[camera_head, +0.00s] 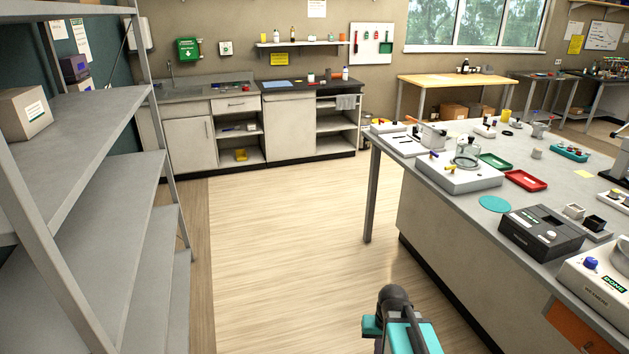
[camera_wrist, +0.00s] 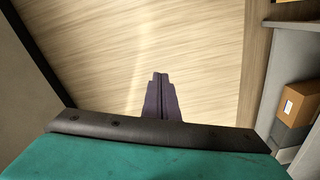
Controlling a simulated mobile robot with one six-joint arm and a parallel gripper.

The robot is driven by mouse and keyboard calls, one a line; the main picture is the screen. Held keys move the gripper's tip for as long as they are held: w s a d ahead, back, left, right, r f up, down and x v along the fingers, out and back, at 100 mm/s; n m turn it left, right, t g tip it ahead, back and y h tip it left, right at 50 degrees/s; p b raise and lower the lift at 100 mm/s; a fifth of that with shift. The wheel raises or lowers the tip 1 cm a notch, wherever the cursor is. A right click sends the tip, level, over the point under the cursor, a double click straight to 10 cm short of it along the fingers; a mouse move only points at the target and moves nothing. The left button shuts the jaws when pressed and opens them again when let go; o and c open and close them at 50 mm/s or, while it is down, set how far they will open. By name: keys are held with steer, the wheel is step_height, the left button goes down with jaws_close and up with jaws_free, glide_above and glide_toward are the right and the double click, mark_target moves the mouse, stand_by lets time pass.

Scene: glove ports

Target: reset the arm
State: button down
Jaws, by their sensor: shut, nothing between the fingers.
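In the wrist view, my gripper (camera_wrist: 158,78) shows as two dark fingers close together in the middle, shut and empty, with bare wood floor behind them. In the head view, part of my arm (camera_head: 402,325) shows at the bottom edge, teal and dark grey, over the floor in front of the bench. The fingertips cannot be made out in the head view.
A long lab bench (camera_head: 408,170) with several instruments and trays stands on the right. A grey metal shelf rack (camera_head: 100,220) stands on the left, with a cardboard box (camera_head: 24,113). The wood floor (camera_head: 290,240) between them is clear. A counter (camera_head: 250,120) stands at the back.

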steer(key=s+a+f+g+b, duration=0.1)
steer(key=s+f+g, duration=0.2)
steer(key=s+f, duration=0.8)
steer(key=s+a+f+n+g+b, duration=0.1)
steer(key=s+f+g, duration=0.2)
steer(key=s+f, duration=0.8)
steer(key=s, duration=0.5)
steer(key=shift+s+a+b, duration=0.2)
steer(key=shift+s+b, duration=0.2)
